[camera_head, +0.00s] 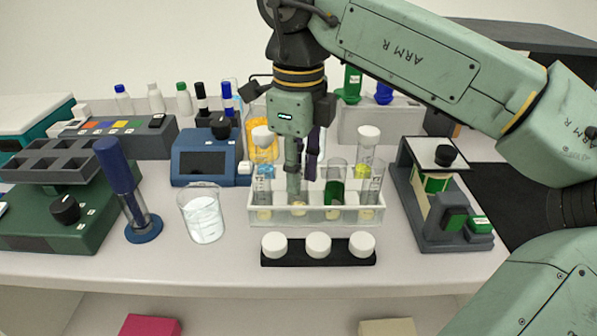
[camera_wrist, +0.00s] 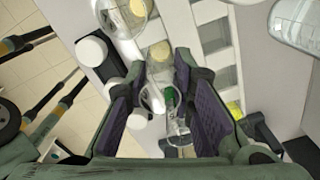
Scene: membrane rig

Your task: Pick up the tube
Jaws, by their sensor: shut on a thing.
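My gripper (camera_head: 302,185) points down over the clear rack (camera_head: 312,222) on the bench. Its purple pads (camera_wrist: 165,105) are shut on a clear tube (camera_wrist: 160,75) in the wrist view; something green shows in or through it. In the head view my fingers mostly hide the held tube. Whether its lower end is still in the rack I cannot tell. To the gripper's left stands a tube with blue marking (camera_head: 264,182) and a white cap. To its right are a tube with green content (camera_head: 335,188) and a white-capped tube with yellow (camera_head: 370,180).
A black strip with three white caps (camera_head: 318,245) lies in front of the rack. A beaker (camera_head: 203,215) and a blue pipette-like stand (camera_head: 128,190) are at left. A grey device (camera_head: 440,195) stands at right. Bottles and a blue instrument (camera_head: 205,160) stand behind.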

